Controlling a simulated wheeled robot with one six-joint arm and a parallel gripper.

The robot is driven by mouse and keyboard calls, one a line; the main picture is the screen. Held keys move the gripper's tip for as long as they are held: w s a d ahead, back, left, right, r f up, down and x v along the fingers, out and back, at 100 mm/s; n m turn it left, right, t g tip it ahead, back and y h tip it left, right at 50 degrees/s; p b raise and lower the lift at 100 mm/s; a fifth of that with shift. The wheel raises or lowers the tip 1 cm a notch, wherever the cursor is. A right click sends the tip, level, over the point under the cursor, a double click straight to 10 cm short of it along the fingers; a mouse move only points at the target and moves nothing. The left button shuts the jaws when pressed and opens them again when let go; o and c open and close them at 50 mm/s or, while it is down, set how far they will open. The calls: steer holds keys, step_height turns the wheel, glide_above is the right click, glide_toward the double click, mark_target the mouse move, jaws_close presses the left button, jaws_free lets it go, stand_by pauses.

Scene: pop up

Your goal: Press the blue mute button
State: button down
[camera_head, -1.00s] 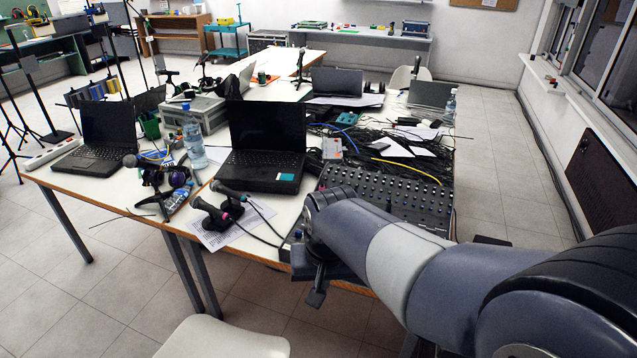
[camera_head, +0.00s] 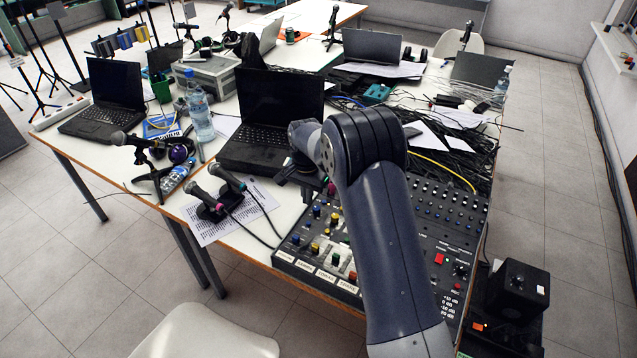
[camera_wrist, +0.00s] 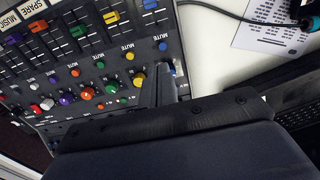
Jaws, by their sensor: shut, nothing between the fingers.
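The black mixing console (camera_head: 300,275) lies at the front right of the table. In the wrist view, a small round blue mute button (camera_wrist: 163,46) sits under a MUTE label in the end column, near the console's edge. A blue knob (camera_wrist: 172,67) just below it is partly hidden by a fingertip. My gripper (camera_wrist: 165,70) is shut and empty, its tips over that end of the panel, close to the blue button. I cannot tell whether the tips touch the panel.
Yellow, green and orange mute buttons (camera_wrist: 130,56) stand in neighbouring columns. Microphones (camera_head: 228,180) on a paper sheet and an open laptop (camera_head: 270,115) are close to the console's left side. A small black speaker (camera_head: 517,290) stands at the right.

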mark_target(308, 223)
steer(key=shift+w+f+b, duration=0.2)
steer(key=shift+f+b, duration=1)
steer(key=shift+f, duration=1.05)
steer(key=shift+w+f+b, duration=0.15)
steer(key=shift+f+b, duration=1.05)
steer(key=shift+f, duration=1)
steer(key=shift+f+b, duration=0.55)
steer(key=shift+f, duration=0.15)
steer(key=shift+r, duration=0.2)
steer(key=shift+r+p, duration=1.5)
steer(key=shift+r, duration=0.3)
steer(key=shift+r+p, duration=1.45)
steer(key=shift+r, duration=1.4)
